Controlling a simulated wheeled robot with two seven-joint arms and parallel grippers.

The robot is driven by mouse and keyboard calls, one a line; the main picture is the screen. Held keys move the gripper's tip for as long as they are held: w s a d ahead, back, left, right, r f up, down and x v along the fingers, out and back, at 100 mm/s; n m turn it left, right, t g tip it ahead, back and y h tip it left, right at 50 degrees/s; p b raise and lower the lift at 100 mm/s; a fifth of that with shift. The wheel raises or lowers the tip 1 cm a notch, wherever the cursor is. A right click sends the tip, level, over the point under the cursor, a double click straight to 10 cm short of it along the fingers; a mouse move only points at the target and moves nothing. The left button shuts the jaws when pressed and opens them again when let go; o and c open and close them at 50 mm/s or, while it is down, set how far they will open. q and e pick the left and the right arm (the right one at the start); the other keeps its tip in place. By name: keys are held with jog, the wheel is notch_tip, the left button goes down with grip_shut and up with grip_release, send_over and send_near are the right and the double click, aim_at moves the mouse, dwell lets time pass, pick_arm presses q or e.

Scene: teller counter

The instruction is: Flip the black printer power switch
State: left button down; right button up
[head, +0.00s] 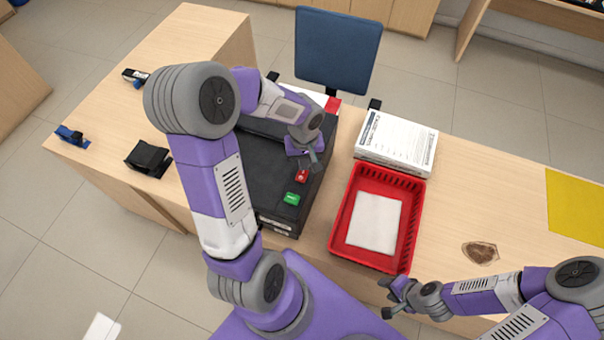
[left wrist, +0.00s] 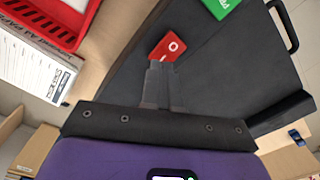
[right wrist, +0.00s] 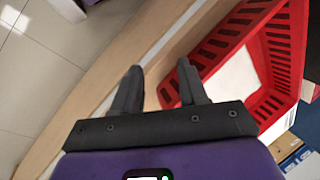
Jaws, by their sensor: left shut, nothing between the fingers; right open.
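The black printer (head: 265,185) sits on the counter left of the red tray. On its top are a red button marked with a circle (head: 301,176) and a green button (head: 292,199); the left wrist view shows the red button (left wrist: 168,46) and green button (left wrist: 220,7) too. My left gripper (head: 315,167) is shut and empty over the printer, its fingertips (left wrist: 161,66) right at the red button's edge. Whether they touch I cannot tell. My right gripper (head: 386,298) is open and empty at the counter's front edge, by the tray.
The red tray (head: 341,236) holds white paper. A paper box (head: 398,141) stands behind it. A black holder (head: 149,158), a blue item (head: 70,135) and a stapler-like item (head: 135,77) lie at left. A yellow sheet (head: 575,205) lies at right. A blue chair (head: 337,48) is behind.

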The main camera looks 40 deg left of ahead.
pick_arm(q)
jog(key=shift+f+b, duration=1)
dwell(0.8)
jog(key=shift+r, duration=0.1)
jog(key=shift+r+p, duration=2.45)
jog(key=shift+r, duration=1.05)
jog(key=shift+s+f, duration=0.1)
